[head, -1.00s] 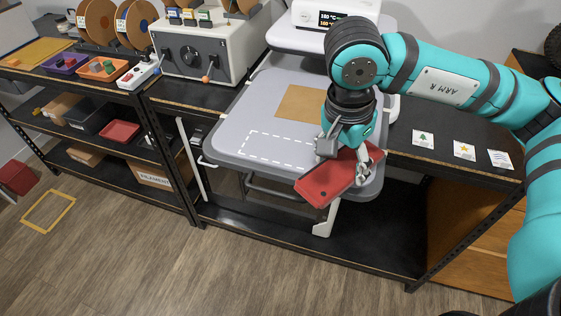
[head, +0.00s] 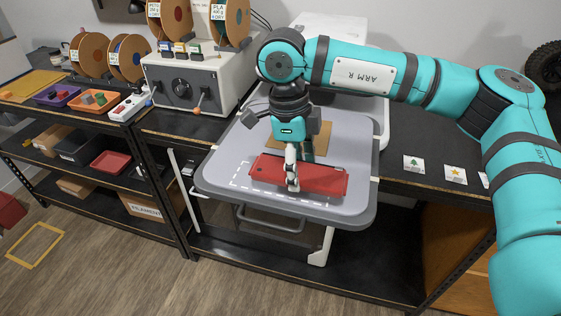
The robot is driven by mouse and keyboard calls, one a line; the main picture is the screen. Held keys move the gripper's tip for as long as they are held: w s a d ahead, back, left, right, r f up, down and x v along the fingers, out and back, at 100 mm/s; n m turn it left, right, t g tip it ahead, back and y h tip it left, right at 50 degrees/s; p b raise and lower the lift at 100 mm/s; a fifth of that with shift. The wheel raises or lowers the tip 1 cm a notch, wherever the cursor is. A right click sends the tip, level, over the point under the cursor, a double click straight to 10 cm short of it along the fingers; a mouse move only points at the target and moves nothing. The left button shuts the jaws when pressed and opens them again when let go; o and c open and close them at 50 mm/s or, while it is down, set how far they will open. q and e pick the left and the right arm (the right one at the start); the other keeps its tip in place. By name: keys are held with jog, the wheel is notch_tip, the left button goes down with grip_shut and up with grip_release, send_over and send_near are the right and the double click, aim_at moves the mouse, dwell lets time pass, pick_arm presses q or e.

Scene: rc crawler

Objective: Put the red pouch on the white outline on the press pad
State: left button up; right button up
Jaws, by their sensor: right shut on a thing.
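The red pouch (head: 325,180) is a flat red rectangle over the grey press pad (head: 215,178). My right gripper (head: 292,180) is shut on the pouch at its left-middle part. The dashed white outline (head: 240,176) shows to the left of the pouch and along its lower edge. The pouch covers part of the outline and reaches past it to the right. I cannot tell whether the pouch touches the pad or hangs just above it. My left gripper is not in view.
A tan square (head: 318,132) lies on the pad behind the gripper. A grey control box (head: 190,85) stands to the left, with filament spools beyond. Picture cards (head: 455,175) lie on the black bench at right. The pad's front left corner is clear.

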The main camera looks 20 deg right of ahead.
aim_at(281, 160)
jog(key=w+a, duration=0.2)
jog(key=w, duration=0.1)
jog(key=shift+f+p, duration=0.1)
jog(key=shift+p, duration=0.3)
jog(key=shift+w+a, duration=0.15)
jog(key=shift+w, duration=0.15)
notch_tip(281, 160, down, 4)
jog(key=shift+w+r+p, duration=0.1)
jog(key=shift+r+p, duration=0.05)
jog(key=shift+p, duration=0.85)
jog(key=o, duration=0.7)
jog(key=shift+f+b, duration=0.2)
jog(key=shift+b, duration=0.1)
jog(key=o, duration=0.4)
jog(key=shift+o, duration=0.2)
